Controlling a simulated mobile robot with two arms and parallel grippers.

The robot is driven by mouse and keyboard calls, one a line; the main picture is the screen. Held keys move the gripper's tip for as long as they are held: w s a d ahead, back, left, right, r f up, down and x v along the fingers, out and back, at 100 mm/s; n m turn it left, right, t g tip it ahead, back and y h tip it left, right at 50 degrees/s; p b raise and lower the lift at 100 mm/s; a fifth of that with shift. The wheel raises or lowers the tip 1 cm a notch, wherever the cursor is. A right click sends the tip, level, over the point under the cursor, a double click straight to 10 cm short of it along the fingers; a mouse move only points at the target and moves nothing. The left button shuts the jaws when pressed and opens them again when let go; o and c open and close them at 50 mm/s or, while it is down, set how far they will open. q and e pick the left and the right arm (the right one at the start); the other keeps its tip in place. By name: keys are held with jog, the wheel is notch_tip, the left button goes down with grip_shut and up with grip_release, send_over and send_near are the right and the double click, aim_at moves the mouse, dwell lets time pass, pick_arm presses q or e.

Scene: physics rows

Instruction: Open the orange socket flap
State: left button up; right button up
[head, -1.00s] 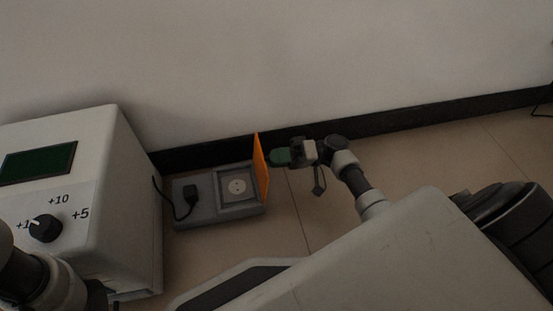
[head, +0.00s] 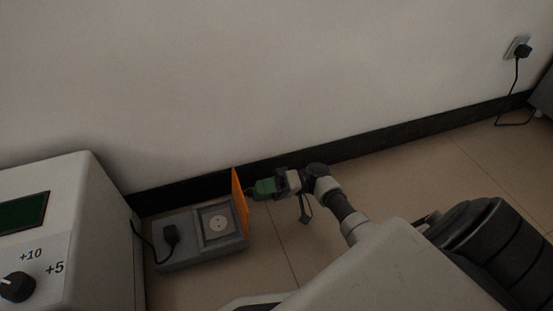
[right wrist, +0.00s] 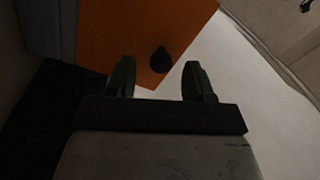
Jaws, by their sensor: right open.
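The orange flap (head: 240,200) stands upright, swung open, at the right edge of a grey socket box (head: 200,255) on the floor. My right gripper (head: 255,189) is just right of the flap in the head view. In the right wrist view its two fingers (right wrist: 158,82) are apart with nothing between them, and the orange flap (right wrist: 125,35) with a dark round knob (right wrist: 160,60) lies beyond them. I cannot tell whether a finger touches the flap. My left gripper is not in view.
A black plug (head: 170,235) with a cable sits in the box's left part. A large white machine (head: 85,200) with a dial stands at the left. A wall with a dark skirting runs behind.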

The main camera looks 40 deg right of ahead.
jog(key=p+v, duration=0.1)
jog(key=v, duration=0.8)
jog(key=shift+d+p, duration=0.2)
jog(key=shift+p, duration=0.1)
